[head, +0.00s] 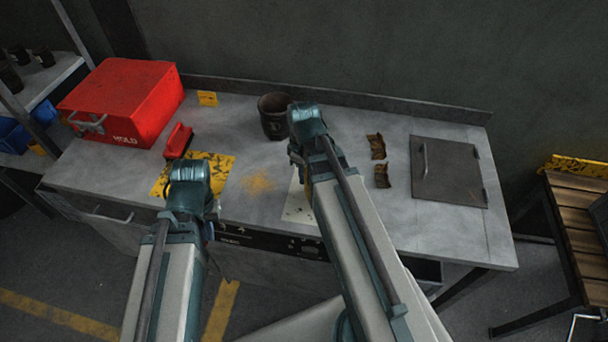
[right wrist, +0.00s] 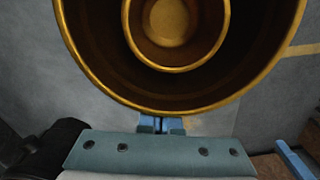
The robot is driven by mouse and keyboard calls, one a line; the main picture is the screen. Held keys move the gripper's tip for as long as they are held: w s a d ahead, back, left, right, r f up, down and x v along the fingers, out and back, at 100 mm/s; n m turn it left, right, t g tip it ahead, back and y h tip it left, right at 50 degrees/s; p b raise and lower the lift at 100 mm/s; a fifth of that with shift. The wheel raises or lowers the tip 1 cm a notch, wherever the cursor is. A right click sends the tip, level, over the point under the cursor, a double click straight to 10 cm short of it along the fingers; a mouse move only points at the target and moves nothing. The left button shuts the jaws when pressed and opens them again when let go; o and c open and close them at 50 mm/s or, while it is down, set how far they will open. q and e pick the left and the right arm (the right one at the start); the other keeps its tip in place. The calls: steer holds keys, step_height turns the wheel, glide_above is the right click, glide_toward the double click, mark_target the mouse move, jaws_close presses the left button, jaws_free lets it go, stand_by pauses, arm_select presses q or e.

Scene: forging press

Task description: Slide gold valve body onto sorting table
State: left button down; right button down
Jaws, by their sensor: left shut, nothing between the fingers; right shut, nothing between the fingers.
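The gold valve body (right wrist: 175,95) fills the upper part of the right wrist view as a round, hollow gold body with a smaller ring inside. In the head view my right arm hides most or all of it. My right gripper (right wrist: 160,125) is shut and empty, its blue fingertips close to the near rim; I cannot tell whether they touch. The grey table (head: 240,130) lies under both arms; I cannot tell whether it is the sorting table. My left gripper (head: 195,205) is shut and empty over the table's front edge, its fingertips mostly hidden.
A red box marked MOLD (head: 125,100) and a small red object (head: 178,141) stand at left. A dark cup (head: 274,117) stands behind my right gripper. Two brown scraps (head: 377,147) and a flat hatch with a handle (head: 448,172) lie to the right. A wooden-topped bench (head: 575,215) stands further right.

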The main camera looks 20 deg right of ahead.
stand_by(0.3)
